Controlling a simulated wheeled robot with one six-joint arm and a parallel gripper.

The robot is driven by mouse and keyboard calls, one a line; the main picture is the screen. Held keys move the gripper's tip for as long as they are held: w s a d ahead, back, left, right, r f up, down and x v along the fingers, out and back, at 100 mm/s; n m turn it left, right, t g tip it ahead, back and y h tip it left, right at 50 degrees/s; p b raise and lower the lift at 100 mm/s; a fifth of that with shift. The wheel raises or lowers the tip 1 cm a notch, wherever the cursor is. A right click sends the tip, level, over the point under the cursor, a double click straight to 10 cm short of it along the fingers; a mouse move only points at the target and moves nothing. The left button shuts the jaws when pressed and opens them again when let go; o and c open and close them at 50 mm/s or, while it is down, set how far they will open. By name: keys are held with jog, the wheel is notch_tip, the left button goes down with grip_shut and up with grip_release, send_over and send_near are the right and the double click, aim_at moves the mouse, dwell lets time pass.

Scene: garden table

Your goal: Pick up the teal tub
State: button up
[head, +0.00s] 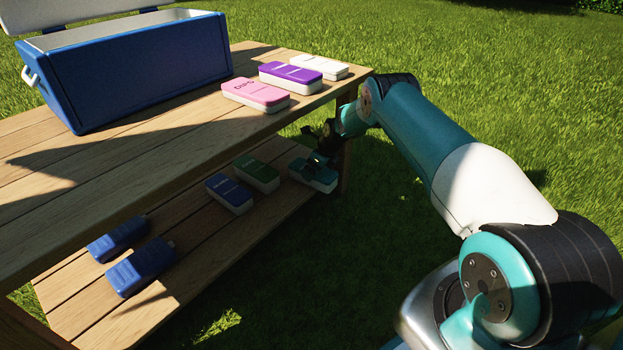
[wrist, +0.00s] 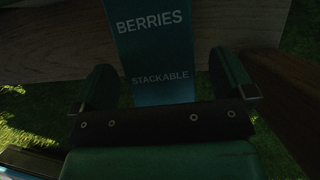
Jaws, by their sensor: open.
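The teal tub (head: 318,176) lies on the lower shelf at its right end, close to the table leg. It has a pale base, and my gripper (head: 318,160) is at it, partly covering it. In the wrist view the tub's lid (wrist: 155,45) reads "BERRIES" and "STACKABLE" and runs in between my gripper's two fingers (wrist: 163,88). The fingers are open, one on each side of the lid, with dark gaps showing. I cannot tell whether either finger touches the tub.
A green tub (head: 257,174) and a blue tub (head: 229,193) lie left of it on the lower shelf (head: 200,245). The tabletop (head: 150,150) overhangs the shelf. Pink (head: 256,94), purple (head: 290,76) and white (head: 319,66) tubs and a blue cooler (head: 140,75) stand on top.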

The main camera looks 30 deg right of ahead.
jog(key=b+x, duration=0.2)
jog(key=x, duration=0.1)
jog(key=shift+f, duration=0.3)
jog(key=shift+w+a+f, duration=0.1)
jog(key=shift+a, duration=0.05)
jog(key=c, duration=0.9)
jog(key=shift+c, duration=1.1)
jog(key=shift+r, duration=0.3)
